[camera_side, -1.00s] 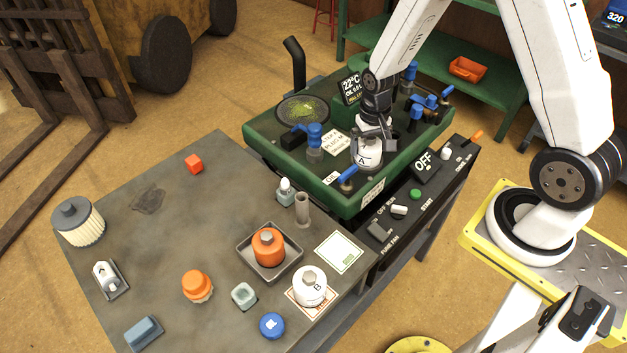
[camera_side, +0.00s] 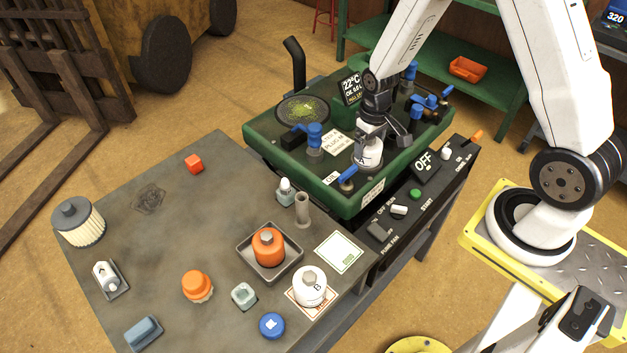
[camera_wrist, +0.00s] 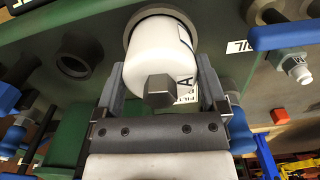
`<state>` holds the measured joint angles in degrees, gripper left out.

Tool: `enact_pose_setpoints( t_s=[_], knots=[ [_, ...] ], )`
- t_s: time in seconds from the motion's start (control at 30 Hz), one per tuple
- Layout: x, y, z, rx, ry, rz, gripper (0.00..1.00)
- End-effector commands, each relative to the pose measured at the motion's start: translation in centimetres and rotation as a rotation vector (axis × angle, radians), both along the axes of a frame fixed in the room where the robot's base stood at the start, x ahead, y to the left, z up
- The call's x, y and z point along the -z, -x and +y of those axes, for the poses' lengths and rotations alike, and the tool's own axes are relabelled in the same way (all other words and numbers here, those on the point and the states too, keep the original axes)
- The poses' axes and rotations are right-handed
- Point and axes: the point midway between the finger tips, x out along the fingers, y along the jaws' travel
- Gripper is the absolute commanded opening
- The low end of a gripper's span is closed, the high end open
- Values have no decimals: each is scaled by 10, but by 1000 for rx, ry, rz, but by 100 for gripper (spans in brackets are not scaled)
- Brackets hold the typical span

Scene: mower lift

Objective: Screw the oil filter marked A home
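The white oil filter marked A (camera_side: 368,154) sits upright at the front of the green mower deck (camera_side: 318,186). In the wrist view the filter (camera_wrist: 158,45) shows its hex end and the letter A, and its far end meets a round grey seat (camera_wrist: 131,27). The seating depth cannot be told.
A blue-handled valve (camera_side: 348,174) is close to the filter's left, and a blue fitting (camera_side: 314,138) stands behind. The control panel (camera_side: 398,211) runs along the deck's front. On the grey table are the white filter B (camera_side: 310,288) and an orange filter (camera_side: 268,247) in a tray.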

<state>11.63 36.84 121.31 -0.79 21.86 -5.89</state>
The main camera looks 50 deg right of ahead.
Motion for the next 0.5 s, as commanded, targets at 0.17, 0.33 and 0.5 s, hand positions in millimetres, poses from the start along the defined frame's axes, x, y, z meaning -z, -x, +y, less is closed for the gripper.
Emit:
enact_pose_setpoints(
  t_s=[0.17, 0.33, 0.5],
  knots=[
    [0, 0, 0, 1, 0, 0, 30],
    [0, 0, 0, 1, 0, -1, 53],
    [0, 0, 0, 4, 0, -1, 21]
  ],
)
